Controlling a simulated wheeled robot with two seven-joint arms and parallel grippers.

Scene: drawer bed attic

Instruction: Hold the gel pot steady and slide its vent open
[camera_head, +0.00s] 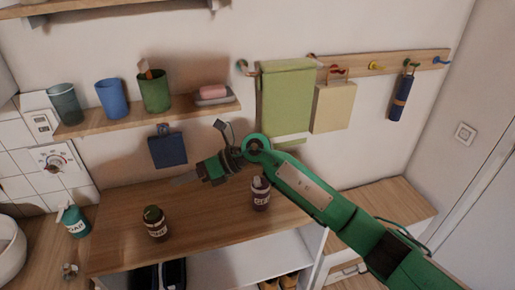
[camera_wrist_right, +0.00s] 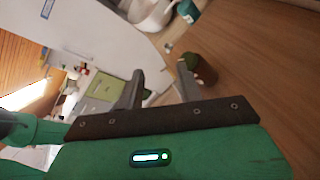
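Two small labelled containers stand upright on the wooden counter; I cannot tell for sure from the labels which is the gel pot. One is a dark pot (camera_head: 155,223) with a pale label, at the counter's middle left. The other is a purplish bottle (camera_head: 260,192) beside my green right arm. My right gripper (camera_head: 184,180) is above the back of the counter, pointing left, open and empty. In the right wrist view its fingers (camera_wrist_right: 160,88) are apart, with a dark-lidded container (camera_wrist_right: 201,68) just beyond one finger, not between them. No vent is discernible. My left gripper is out of view.
A teal spray bottle (camera_head: 73,220) and a white basin (camera_head: 10,248) are at the left. A shelf (camera_head: 150,118) with cups and soap is above the counter (camera_head: 200,235). A towel (camera_head: 287,98) and other items hang from the hook rail. The counter's front middle is clear.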

